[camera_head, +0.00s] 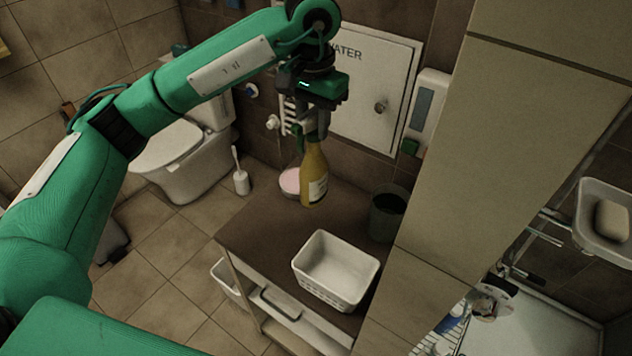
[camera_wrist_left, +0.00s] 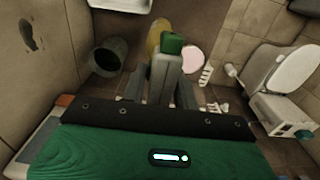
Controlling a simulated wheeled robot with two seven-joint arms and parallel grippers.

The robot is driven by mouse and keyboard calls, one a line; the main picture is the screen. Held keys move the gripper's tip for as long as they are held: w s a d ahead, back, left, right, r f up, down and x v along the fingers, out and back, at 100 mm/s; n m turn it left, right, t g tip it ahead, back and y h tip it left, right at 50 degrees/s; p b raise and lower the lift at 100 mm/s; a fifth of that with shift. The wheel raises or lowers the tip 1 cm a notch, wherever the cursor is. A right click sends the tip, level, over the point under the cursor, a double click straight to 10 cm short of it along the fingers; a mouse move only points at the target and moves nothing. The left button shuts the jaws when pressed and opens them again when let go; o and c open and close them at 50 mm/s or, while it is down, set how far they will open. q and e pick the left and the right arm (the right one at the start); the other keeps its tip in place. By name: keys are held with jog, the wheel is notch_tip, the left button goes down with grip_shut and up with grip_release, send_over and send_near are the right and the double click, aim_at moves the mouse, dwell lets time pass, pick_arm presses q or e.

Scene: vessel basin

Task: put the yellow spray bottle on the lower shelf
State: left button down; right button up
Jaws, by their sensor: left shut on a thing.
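The yellow spray bottle (camera_head: 314,178) hangs upright from my left gripper (camera_head: 308,122) in the head view. The gripper is shut on the bottle's green and grey spray head. The bottle appears to be above the back part of the dark cabinet top; I cannot tell whether its base touches. In the left wrist view the green spray head (camera_wrist_left: 172,45) sits between the fingers, with the yellow body (camera_wrist_left: 156,36) partly hidden behind it. My right gripper is out of view.
A white basket (camera_head: 336,268) stands on the cabinet top's front right. A dark bin-like cup (camera_head: 387,212) is at its back right, and a pink-topped bowl (camera_head: 291,182) at its back. A tiled wall (camera_head: 480,150) closes the right side. A toilet (camera_head: 185,155) stands behind left.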

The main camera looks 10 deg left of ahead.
aim_at(318, 163)
pick_arm(q)
jog(key=f+p, duration=0.1)
jog(key=f, duration=0.2)
jog(key=f+p, duration=0.1)
jog(key=f, duration=0.3)
jog(key=d+f+p, duration=0.1)
jog(key=f, duration=0.2)
jog(key=shift+w+f, duration=0.1)
jog(key=shift+f, duration=0.15)
jog(key=shift+a+f+p, duration=0.2)
jog(key=shift+f+p, duration=0.15)
jog(key=shift+f, duration=0.15)
notch_tip(318, 163, down, 3)
jog(key=shift+p, duration=0.7)
jog(key=shift+d+f, duration=0.1)
jog(key=shift+f, duration=0.15)
jog(key=shift+f+b, duration=0.2)
jog(key=shift+b, duration=0.15)
jog(key=c, duration=1.1)
grip_release()
jog(key=shift+o, duration=0.2)
jog(key=shift+r, duration=0.1)
